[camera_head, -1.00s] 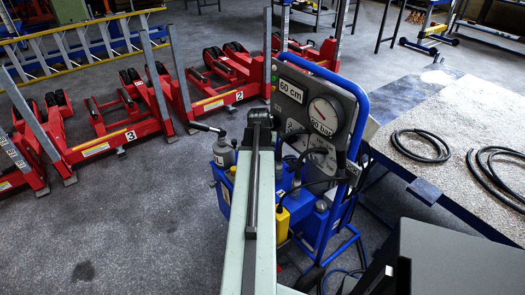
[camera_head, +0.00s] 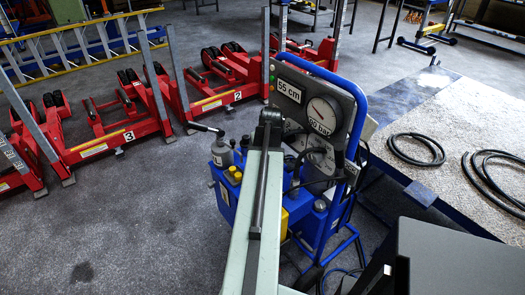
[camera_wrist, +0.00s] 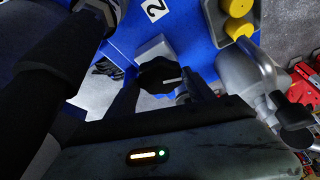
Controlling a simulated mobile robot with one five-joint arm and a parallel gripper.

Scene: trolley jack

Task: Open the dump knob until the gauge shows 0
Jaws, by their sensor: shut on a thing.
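The dump knob (camera_wrist: 158,75) is a black lobed knob with a pale pointer line, in front of a blue panel in the wrist view. My gripper (camera_wrist: 162,82) has one dark finger on each side of the knob and is shut on it. In the head view my arm hides the knob and the gripper. The gauge (camera_head: 323,115) is a round white dial on the dark panel (camera_head: 344,98) of the blue cart. The text below its dial seems to read 90 bar; its needle is too small to read exactly.
A display (camera_head: 288,90) beside the gauge reads 55 cm. Yellow caps (camera_wrist: 238,20) and a grey metal cylinder (camera_wrist: 245,72) sit close to the gripper's right. Red jacks (camera_head: 125,130) stand at the left.

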